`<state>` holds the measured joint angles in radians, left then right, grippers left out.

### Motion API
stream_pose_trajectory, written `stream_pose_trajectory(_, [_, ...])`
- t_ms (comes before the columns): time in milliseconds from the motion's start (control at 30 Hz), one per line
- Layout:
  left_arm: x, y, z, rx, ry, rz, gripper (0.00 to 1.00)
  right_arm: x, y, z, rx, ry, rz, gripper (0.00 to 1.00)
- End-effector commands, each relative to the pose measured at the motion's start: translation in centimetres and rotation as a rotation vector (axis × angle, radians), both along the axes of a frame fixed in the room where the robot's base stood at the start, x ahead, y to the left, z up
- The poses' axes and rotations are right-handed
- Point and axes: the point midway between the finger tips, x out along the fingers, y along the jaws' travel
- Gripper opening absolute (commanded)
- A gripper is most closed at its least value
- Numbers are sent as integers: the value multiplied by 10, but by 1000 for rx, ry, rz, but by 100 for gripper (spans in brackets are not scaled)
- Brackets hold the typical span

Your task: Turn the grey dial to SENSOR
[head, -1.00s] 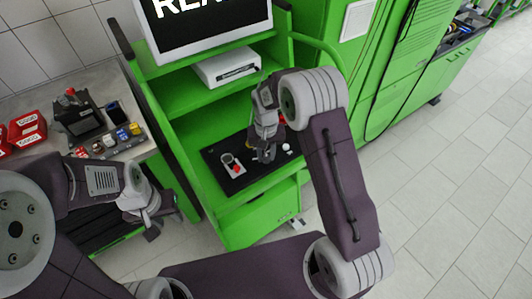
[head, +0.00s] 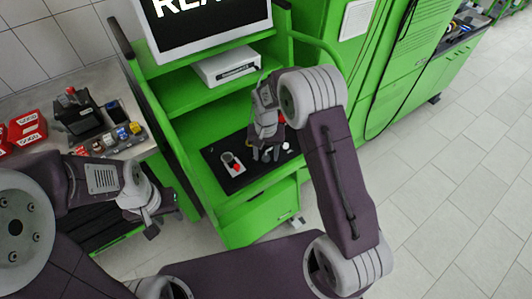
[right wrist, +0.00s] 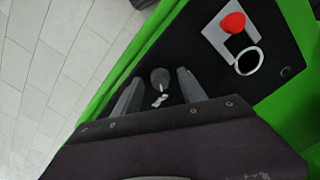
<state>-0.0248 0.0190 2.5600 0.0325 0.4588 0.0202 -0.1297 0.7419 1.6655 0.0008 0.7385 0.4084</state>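The grey dial (right wrist: 160,77) shows in the right wrist view as a small rounded grey knob on the black panel (right wrist: 205,70), with small white marks just below it in the picture. My right gripper (right wrist: 159,85) is open, with one finger on each side of the dial and gaps showing on both sides. In the head view the right gripper (head: 266,156) is over the black panel (head: 211,157) and hides the dial. The lettering around the dial is too small to read. My left gripper (head: 151,222) is at the lower left, away from the panel; its fingers are unclear.
A red button (right wrist: 232,22) on a grey plate with a ring sits on the panel beside the dial. A white button (head: 286,147) is right of the gripper. A screen (head: 205,25) stands above the green bench. A side table (head: 135,105) holds several parts.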

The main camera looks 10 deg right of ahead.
Motion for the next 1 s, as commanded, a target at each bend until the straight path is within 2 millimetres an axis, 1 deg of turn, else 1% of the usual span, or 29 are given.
stream_pose_trajectory(233, [0,0,0,0,0,0,36,1,0,1,0,-3,1,49])
stream_pose_trajectory(333, [0,0,-2,0,0,0,36,2,0,6,0,-6,1,49])
stream_pose_trajectory(433, [0,0,-7,0,0,0,36,2,0,24,1,-9,1,49])
stream_pose_trajectory(600, [0,0,-12,0,0,0,36,2,0,63,0,-9,1,49])
stream_pose_trajectory(700, [0,0,-14,0,0,0,36,1,0,80,0,-6,1,49])
stream_pose_trajectory(833, [0,0,-14,0,0,0,36,1,0,90,0,-4,1,49])
stream_pose_trajectory(1000, [0,0,-14,0,0,0,36,0,0,92,-1,-2,1,49])
